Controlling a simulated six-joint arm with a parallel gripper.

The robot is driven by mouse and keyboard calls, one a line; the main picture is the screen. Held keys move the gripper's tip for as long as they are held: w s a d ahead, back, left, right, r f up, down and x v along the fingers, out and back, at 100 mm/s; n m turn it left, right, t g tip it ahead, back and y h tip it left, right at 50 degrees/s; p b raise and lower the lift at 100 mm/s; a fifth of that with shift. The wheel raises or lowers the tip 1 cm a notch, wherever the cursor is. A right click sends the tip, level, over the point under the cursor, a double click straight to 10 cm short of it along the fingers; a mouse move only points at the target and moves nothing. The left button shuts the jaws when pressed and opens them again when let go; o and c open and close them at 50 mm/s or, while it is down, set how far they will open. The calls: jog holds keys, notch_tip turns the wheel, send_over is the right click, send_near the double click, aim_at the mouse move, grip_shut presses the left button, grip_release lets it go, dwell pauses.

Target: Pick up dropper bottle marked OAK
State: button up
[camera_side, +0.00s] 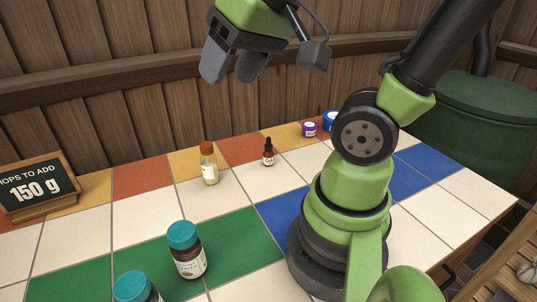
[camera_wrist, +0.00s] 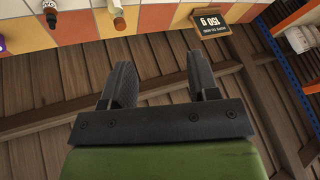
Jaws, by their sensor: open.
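A small dark dropper bottle (camera_side: 268,153) with a black dropper top and a white label stands upright on the tiled table in the side view; the label's lettering is too small to read surely. In the wrist view a dropper bottle (camera_wrist: 50,14) shows at the top left edge, partly cut off. My gripper (camera_side: 232,68) is open and empty, high above the table near the wooden wall. Its two fingers (camera_wrist: 162,82) are apart in the wrist view, with only the wall between them.
Teal-lidded jars (camera_side: 188,252) stand in front. A purple-lidded jar (camera_side: 309,129) and a blue one (camera_side: 329,120) are behind right. A chalkboard sign (camera_side: 37,187) reads 150 g. Tiles around the dropper bottle are clear.

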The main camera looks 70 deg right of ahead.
jog(key=w+d+f+m+g+h, duration=0.1)
jog(key=w+d+f+g, duration=0.1)
jog(key=w+d+f, duration=0.3)
jog(key=m+g, duration=0.1)
jog(key=g, duration=0.3)
send_over(268, 145)
notch_tip(268, 145, down, 11)
jog(key=f, duration=0.5)
jog(key=shift+s+d+f, duration=0.1)
jog(key=shift+d+f, duration=0.1)
jog(key=shift+f, duration=0.05)
notch_tip(268, 145, down, 6)
jog(key=shift+d+r, duration=0.15)
jog(key=shift+r, duration=0.05)
jog(key=shift+c, duration=0.2)
jog(key=c, duration=1)
